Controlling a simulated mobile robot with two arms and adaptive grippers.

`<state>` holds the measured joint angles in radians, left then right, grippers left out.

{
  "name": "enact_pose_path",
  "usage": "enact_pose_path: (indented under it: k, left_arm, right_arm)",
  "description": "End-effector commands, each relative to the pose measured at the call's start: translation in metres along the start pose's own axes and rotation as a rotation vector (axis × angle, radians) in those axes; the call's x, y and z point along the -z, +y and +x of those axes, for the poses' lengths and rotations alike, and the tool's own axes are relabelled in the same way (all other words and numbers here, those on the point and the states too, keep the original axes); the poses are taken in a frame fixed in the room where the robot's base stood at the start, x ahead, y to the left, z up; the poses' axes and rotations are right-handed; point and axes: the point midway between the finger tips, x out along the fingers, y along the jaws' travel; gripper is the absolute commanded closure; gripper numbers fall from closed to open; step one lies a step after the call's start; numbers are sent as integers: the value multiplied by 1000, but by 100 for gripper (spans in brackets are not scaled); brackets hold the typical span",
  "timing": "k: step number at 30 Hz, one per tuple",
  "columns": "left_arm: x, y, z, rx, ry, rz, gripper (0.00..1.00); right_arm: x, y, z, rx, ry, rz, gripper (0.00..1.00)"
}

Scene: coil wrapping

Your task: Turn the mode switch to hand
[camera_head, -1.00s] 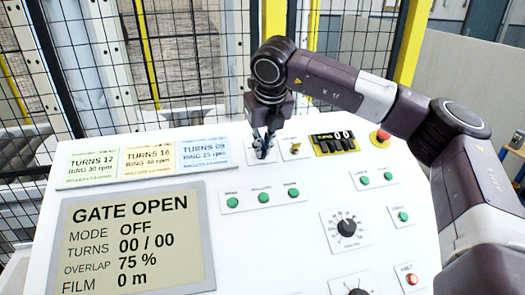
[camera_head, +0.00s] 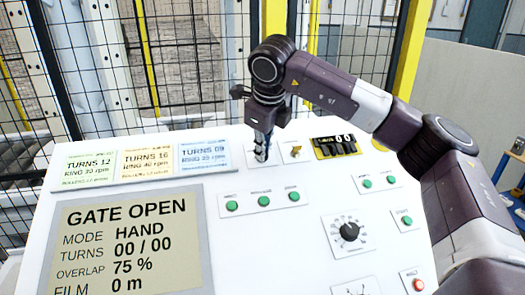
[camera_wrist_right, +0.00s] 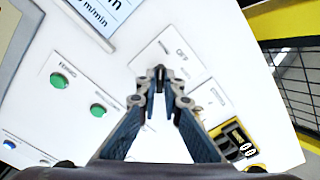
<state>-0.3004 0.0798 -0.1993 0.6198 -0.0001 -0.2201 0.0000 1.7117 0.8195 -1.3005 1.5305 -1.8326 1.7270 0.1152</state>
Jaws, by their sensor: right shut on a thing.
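The mode switch (camera_wrist_right: 159,70) is a small dark knob on the white panel, and the word OFF is printed beside it. My right gripper (camera_head: 262,152) points down at the panel and is shut on the knob. In the right wrist view the two fingertips (camera_wrist_right: 160,82) close on either side of the knob and partly hide it. The screen (camera_head: 130,238) reads GATE OPEN, MODE HAND, TURNS 00 / 00, OVERLAP 75 %. My left gripper is not in view.
A small yellow switch (camera_head: 296,152) and a yellow-framed counter (camera_head: 336,146) sit close to the right of the gripper. Several green buttons (camera_head: 263,201) and a black dial (camera_head: 348,231) lie nearer. A mesh fence (camera_head: 190,70) stands behind the panel.

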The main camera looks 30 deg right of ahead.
Motion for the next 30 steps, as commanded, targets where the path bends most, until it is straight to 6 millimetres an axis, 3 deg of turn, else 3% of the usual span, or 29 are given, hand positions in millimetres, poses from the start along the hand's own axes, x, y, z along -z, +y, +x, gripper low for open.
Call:
enact_pose_path:
  k: [13, 14, 18, 26, 30]
  left_arm:
    - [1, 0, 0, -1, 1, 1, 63]
    - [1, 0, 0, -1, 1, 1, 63]
    - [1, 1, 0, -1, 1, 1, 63]
    - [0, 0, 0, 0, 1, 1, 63]
    - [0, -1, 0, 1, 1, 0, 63]
  right_arm:
    - [0, 0, 0, 1, 0, -12, 100]
    - [0, 0, 0, 1, 0, -12, 91]
    - [0, 0, 0, 1, 0, -11, 76]
    - [0, 0, 0, 1, 0, -11, 76]
    - [-1, 0, -10, 2, -2, -10, 76]
